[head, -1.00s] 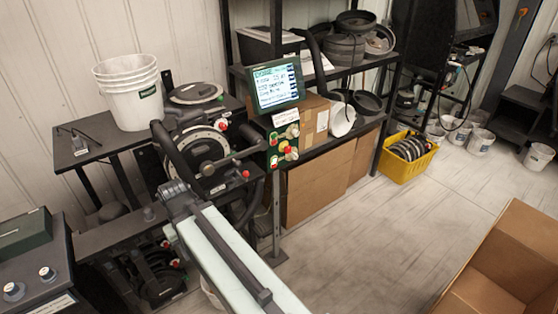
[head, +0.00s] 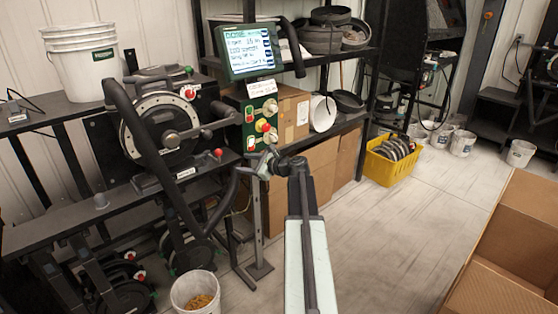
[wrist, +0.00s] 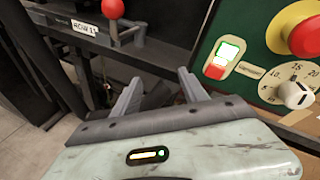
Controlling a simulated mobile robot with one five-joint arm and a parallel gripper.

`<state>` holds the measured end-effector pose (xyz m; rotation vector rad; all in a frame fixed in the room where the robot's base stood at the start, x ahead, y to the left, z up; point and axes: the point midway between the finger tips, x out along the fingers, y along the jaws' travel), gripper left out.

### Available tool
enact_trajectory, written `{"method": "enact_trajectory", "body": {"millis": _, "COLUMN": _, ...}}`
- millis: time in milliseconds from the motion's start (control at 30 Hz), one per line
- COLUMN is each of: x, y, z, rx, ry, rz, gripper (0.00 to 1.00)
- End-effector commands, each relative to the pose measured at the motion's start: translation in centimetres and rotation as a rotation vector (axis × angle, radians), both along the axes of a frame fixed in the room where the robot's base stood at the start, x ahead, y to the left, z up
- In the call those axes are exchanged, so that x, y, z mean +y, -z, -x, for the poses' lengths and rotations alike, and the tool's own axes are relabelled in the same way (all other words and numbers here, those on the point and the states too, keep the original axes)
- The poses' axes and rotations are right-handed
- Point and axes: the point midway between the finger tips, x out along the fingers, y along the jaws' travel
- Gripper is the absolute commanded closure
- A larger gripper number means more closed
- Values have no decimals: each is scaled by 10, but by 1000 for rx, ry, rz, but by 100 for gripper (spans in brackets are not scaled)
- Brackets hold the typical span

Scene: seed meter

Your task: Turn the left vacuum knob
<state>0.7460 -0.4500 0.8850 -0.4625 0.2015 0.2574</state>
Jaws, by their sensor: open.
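My gripper (head: 262,164) is open and empty, just below the green control panel (head: 242,100); its two fingers stand apart in the wrist view (wrist: 160,90). The panel carries a pale knob on a numbered dial (head: 271,137), which also shows at the right of the wrist view (wrist: 295,94). Another pale knob (head: 270,105) is higher up. A red mushroom button (head: 262,125) sits between them. The gripper is apart from these controls. I cannot read which knob is labelled vacuum, and no left vacuum knob can be told for sure.
The seed meter (head: 160,125) on its black stand is left of the gripper. A red ball-ended lever (wrist: 113,8) is near it. A screen (head: 250,50) is above the panel. A bucket with yellow grains (head: 195,293) and cardboard boxes (head: 318,172) stand nearby.

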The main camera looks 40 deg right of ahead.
Motion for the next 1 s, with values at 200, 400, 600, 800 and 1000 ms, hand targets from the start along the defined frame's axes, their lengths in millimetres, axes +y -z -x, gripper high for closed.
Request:
{"method": "enact_trajectory", "body": {"millis": 200, "x": -150, "y": -26, "z": 57, "rx": -179, "ry": 284, "rz": -384, "gripper": 49}}
{"method": "enact_trajectory", "body": {"millis": 400, "x": -175, "y": -35, "z": 72, "rx": -221, "ry": 330, "rz": -462, "gripper": 49}}
{"method": "enact_trajectory", "body": {"millis": 600, "x": -175, "y": -35, "z": 58, "rx": -218, "ry": 325, "rz": -459, "gripper": 49}}
{"method": "enact_trajectory", "body": {"millis": 800, "x": -178, "y": -35, "z": 23, "rx": -217, "ry": 324, "rz": -457, "gripper": 49}}
{"method": "enact_trajectory", "body": {"millis": 1000, "x": -179, "y": -35, "z": -6, "rx": -217, "ry": 326, "rz": -457, "gripper": 49}}
